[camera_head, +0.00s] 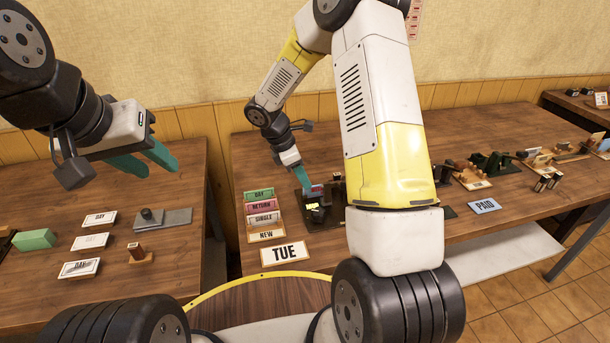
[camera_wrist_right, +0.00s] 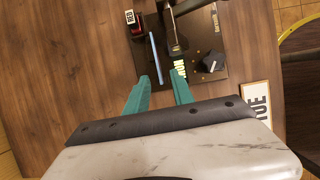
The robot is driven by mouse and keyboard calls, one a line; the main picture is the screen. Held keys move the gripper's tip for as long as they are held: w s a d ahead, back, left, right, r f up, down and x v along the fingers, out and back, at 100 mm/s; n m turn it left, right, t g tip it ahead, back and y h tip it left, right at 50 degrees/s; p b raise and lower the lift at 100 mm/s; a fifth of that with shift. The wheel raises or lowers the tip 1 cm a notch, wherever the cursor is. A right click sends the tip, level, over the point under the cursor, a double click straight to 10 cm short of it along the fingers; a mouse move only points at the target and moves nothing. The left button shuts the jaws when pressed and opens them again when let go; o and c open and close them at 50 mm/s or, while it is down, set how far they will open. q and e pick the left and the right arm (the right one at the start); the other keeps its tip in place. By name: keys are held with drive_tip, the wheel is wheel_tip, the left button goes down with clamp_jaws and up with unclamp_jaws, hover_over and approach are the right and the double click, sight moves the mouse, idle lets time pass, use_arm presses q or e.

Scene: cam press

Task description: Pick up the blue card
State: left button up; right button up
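In the head view my right gripper (camera_head: 308,190) is low over the press base (camera_head: 323,217), and the card is hard to make out there. My left gripper (camera_head: 162,170) is open and empty above the left table.
The TUE sign (camera_head: 285,252) and coloured label cards (camera_head: 260,207) lie nearby. A light-blue PAID sign (camera_head: 484,206) lies further right. Between the tables is a gap.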

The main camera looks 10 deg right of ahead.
sight(317, 191)
drive_tip(key=x, duration=0.5)
drive_tip(key=shift+w+f, duration=0.1)
drive_tip(key=shift+f, duration=0.1)
clamp_jaws()
